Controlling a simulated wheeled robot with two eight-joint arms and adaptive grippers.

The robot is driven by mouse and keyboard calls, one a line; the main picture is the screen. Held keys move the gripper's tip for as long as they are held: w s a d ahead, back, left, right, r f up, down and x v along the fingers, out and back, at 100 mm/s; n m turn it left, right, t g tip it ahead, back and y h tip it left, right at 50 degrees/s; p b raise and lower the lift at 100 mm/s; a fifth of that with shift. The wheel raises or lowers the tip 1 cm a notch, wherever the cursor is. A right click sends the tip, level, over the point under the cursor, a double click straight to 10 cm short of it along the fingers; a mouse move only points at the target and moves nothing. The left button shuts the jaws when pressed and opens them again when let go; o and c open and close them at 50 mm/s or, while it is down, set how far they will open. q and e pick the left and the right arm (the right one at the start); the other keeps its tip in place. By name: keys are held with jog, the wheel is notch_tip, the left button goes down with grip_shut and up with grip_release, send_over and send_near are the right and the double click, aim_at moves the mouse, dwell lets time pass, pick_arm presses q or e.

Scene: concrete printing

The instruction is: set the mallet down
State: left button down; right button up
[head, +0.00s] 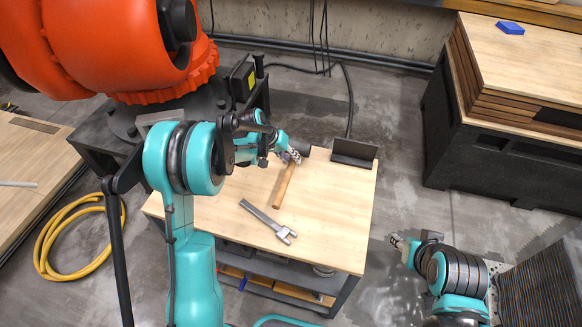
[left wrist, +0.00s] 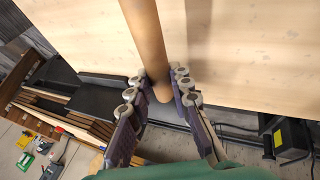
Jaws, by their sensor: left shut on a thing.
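The mallet's light wooden handle (head: 284,187) shows over the wooden worktable in the head view, slanting from my left gripper toward the near edge. My left gripper (head: 293,157) is shut on the handle near its far end. In the left wrist view the fingers (left wrist: 160,92) stand on both sides of the handle (left wrist: 143,35), with its rounded end between them. A dark piece by the gripper may be the mallet's head; I cannot tell. Whether the mallet touches the tabletop is unclear. My right gripper (head: 398,242) is off the table to the right, its opening unclear.
A grey metal tool (head: 265,219) lies on the worktable (head: 335,225) in front of the handle. A black angled bracket (head: 354,153) stands at the far right edge. The table's right part is clear. An orange robot arm (head: 110,45) stands behind left.

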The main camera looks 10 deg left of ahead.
pick_arm(q)
jog(key=shift+f+b, duration=0.7)
jog(key=shift+f, duration=1.2)
jog(key=shift+f, duration=0.2)
jog(key=c, duration=1.4)
grip_release()
jog(key=shift+o, duration=0.2)
jog(key=shift+r, duration=0.1)
